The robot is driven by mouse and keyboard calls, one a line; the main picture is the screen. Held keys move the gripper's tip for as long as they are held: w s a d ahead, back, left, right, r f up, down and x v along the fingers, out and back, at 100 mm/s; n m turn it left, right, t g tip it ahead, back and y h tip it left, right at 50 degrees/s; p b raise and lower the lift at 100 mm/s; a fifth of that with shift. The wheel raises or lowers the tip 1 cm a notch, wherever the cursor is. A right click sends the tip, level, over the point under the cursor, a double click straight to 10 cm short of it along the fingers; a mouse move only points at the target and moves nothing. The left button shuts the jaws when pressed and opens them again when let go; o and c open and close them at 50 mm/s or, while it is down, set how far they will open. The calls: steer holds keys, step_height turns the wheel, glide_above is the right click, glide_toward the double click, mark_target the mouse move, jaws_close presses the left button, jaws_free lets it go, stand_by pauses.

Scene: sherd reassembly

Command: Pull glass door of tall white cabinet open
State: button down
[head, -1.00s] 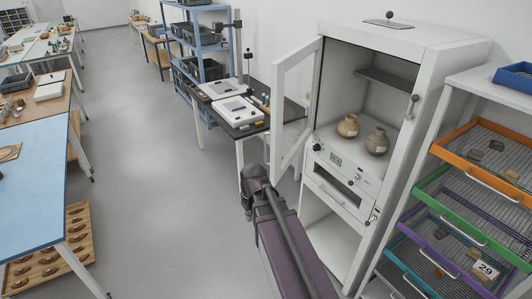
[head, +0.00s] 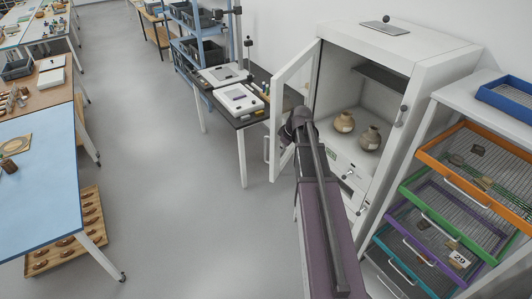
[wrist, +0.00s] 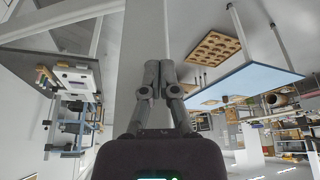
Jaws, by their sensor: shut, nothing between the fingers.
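The tall white cabinet (head: 418,62) stands at the right in the head view. Its glass door (head: 273,120) stands open, swung out to the left from the left side of the cabinet, with the inside exposed. My gripper (wrist: 160,78) is shut and empty, its two fingers together in the wrist view. A pale upright strip (wrist: 143,30) lies just beyond the fingertips; I cannot tell whether they touch it. In the head view my arm's end covers part of the door and the cabinet's left side. The fingertips are hidden there.
Two clay jars (head: 344,122) (head: 370,138) stand inside the cabinet. A rack of coloured trays (head: 452,190) stands close on the right. A dark table (head: 245,122) with white devices is behind the door. The grey floor (head: 180,210) to the left is clear.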

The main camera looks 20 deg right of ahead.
mark_target(275, 159)
steer(key=shift+w+f, duration=0.1)
stand_by(0.5)
steer(key=b+x, duration=1)
steer(key=shift+f, duration=0.15)
steer(key=shift+w+a+r+p, duration=0.2)
steer(key=shift+w+a, duration=0.3)
steer(key=shift+w, duration=0.3)
steer(key=shift+w+a+r+p, duration=0.15)
steer(key=shift+w+a, duration=0.35)
steer(key=shift+w, duration=0.45)
